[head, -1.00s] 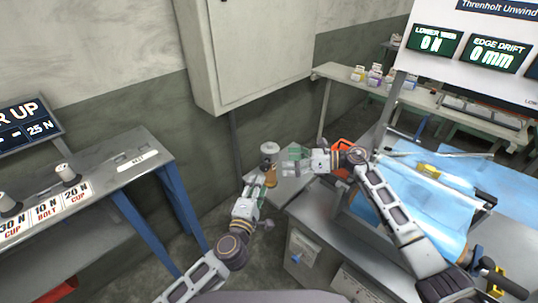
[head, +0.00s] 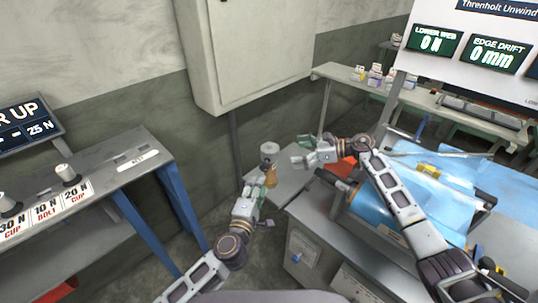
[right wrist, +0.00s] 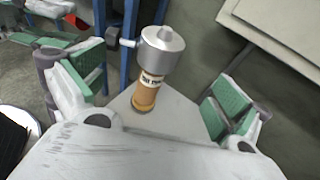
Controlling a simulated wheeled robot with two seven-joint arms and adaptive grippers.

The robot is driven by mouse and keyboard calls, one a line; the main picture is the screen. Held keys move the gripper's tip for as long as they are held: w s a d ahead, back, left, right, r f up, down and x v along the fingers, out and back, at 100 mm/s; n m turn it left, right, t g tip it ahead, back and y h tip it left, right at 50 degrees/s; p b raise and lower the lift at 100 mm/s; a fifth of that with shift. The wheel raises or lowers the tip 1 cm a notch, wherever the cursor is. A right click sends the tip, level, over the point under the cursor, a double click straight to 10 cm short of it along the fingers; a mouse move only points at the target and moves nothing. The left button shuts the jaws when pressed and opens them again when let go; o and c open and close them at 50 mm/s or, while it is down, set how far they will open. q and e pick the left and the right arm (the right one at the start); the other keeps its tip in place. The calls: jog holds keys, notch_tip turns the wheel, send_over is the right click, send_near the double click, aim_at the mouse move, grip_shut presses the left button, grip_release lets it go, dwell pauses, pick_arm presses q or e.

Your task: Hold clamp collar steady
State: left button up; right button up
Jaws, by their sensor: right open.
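An amber post (right wrist: 146,92) with a printed label carries a grey metal cylinder (right wrist: 163,50) with a small side knob; I cannot tell which part is the clamp collar. In the head view the grey cylinder (head: 269,148) sits above the amber part (head: 271,175). My right gripper (head: 301,150) is open and empty to the right of the post. In the right wrist view its green-padded fingers (right wrist: 155,95) spread to either side of the post, apart from it. My left gripper (head: 256,190) is just below the amber part; whether it touches or grips it is unclear.
A machine with blue film (head: 375,212) stands right, a red-orange piece (head: 346,166) near my right arm. A bench (head: 110,175) with weights is at left. A wall cabinet (head: 255,50) hangs behind.

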aim_at(273, 153)
jog(key=shift+a, duration=0.15)
jog(key=shift+x, duration=4.85)
